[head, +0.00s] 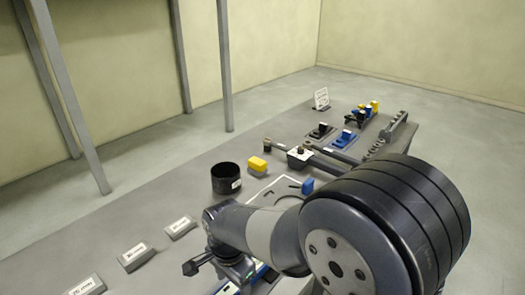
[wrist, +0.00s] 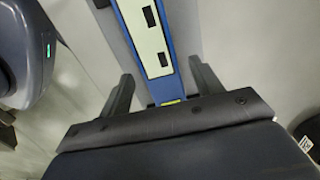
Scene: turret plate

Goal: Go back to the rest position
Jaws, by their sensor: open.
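My gripper (wrist: 160,72) is open in the wrist view, its two dark fingers apart. A blue-edged bar with a pale slotted top (wrist: 148,38) shows in the gap between the fingers and runs up out of the picture. Nothing is visibly held, though I cannot tell the height between the fingers and the bar. In the head view, my gripper (head: 222,266) is low at the near part of the grey table (head: 130,215), partly hidden by my arm. A bit of blue edge (head: 258,271) shows beside it.
A black round bin (head: 226,178), a yellow block (head: 258,166) and a blue block (head: 307,186) stand beyond my arm. Several labelled grey blocks (head: 135,257) line the left. Blue, black and yellow parts (head: 346,138) stand at the far end. Metal posts (head: 224,65) rise behind.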

